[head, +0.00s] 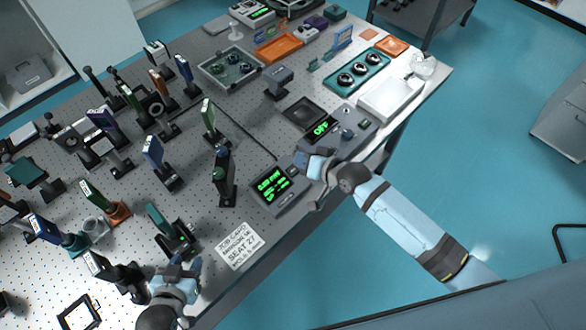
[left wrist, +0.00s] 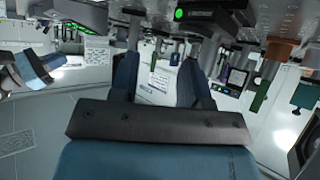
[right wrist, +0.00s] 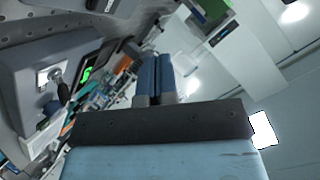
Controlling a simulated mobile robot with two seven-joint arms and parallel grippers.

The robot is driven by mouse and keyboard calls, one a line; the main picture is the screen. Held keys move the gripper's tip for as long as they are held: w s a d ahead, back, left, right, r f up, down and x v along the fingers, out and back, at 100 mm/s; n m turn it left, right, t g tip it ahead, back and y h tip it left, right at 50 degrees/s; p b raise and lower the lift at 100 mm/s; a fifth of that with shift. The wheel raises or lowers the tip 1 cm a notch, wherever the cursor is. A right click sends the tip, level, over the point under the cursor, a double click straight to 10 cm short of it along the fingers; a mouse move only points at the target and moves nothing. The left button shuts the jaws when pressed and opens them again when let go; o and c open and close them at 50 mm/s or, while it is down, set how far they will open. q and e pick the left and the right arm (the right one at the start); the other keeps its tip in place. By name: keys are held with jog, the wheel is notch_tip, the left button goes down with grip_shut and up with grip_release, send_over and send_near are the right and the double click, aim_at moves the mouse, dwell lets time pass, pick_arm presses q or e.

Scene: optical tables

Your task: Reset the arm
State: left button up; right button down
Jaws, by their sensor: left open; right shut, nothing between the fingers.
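My right arm comes in from the lower right in the head view. Its gripper (head: 312,163) is over the table's front edge, beside a grey box with a green readout (head: 277,187). In the right wrist view its two blue fingers (right wrist: 154,78) are together with nothing between them. My left gripper (head: 177,274) is low in the head view, at the table's front edge near a teal-topped optic mount (head: 170,229). In the left wrist view its blue fingers (left wrist: 156,80) stand apart and the gap is empty.
The perforated optical table (head: 255,105) carries several optic mounts on its left half. A controller reading OFF (head: 320,128) stands right of the readout box. A printed card (head: 239,246) lies at the front edge. Teal floor (head: 400,175) is open beyond that edge.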

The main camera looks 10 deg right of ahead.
dwell(0.6)
jog(key=s+d+f+n+h, duration=0.1)
jog(key=s+d+f+h, duration=0.1)
jog(key=s, duration=0.8)
jog(key=s+d+f+n+h, duration=0.2)
jog(key=s+d, duration=0.4)
jog(key=s, duration=0.4)
notch_tip(320, 180, down, 2)
jog(key=shift+d+f+t+h, duration=0.15)
jog(key=shift+t+h, duration=0.15)
jog(key=shift+h, duration=0.3)
jog(key=shift+s, duration=0.15)
